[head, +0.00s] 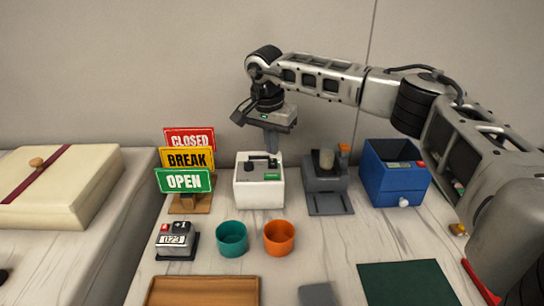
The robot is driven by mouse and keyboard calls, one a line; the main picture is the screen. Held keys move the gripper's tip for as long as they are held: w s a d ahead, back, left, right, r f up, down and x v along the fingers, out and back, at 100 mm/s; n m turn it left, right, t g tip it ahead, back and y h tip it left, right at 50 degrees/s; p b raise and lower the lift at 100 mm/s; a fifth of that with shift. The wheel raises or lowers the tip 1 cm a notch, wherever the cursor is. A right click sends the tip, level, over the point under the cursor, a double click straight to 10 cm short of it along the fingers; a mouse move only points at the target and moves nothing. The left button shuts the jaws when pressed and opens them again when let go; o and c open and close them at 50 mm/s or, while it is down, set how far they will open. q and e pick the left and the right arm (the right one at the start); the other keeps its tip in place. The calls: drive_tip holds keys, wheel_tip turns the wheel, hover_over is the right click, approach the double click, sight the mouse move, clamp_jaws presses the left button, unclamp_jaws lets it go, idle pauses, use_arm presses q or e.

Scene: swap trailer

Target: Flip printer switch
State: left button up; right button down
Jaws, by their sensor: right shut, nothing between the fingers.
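A white boxy device (259,193), which looks like the printer, stands at the middle back of the counter. Its top carries dark parts, and a small green mark shows on its upper front. The switch is too small to make out surely. My right gripper (274,152) reaches in from the right and points down just above and behind the top of the white device. Its fingers are shut and empty. I cannot tell whether the fingertips touch the device. My left gripper is not in view.
Closed, break and open signs (185,181) stand left of the device. A grey machine (327,190) and a blue box (395,185) stand right. Teal (232,240) and orange (279,238) cups, a counter device (176,241), a wooden tray (203,280) and a green mat (408,283) lie in front.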

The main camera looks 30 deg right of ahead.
sight(272, 160)
drive_tip(key=shift+r+p, duration=2.15)
drive_tip(key=shift+r, duration=0.5)
